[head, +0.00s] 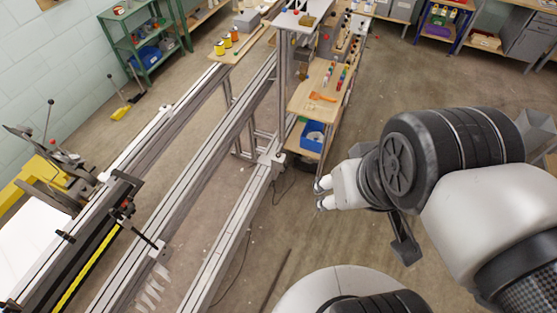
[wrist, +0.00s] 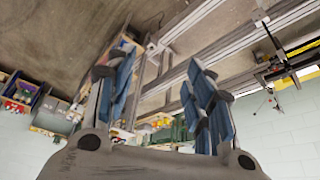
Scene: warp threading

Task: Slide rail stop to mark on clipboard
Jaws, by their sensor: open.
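My gripper (head: 320,194) is open and empty, held in the air to the right of the long pale rails. In the wrist view my gripper (wrist: 155,78) shows two blue-padded fingers spread apart with nothing between them. A long pale rail (head: 140,145) at the left carries small white blocks, one of them a white block (head: 165,108). A black bracket (head: 124,200) sits at the end of a dark beam near the lower left. I cannot tell which part is the rail stop. No clipboard or mark can be made out for certain.
A wooden shelf cart (head: 322,68) with a blue bin (head: 313,136) stands beyond my gripper. A green shelf (head: 140,35) is at the back left. A yellow-and-black strip (head: 87,268) lies along the dark beam. Bare floor (head: 330,245) lies between rails and arm.

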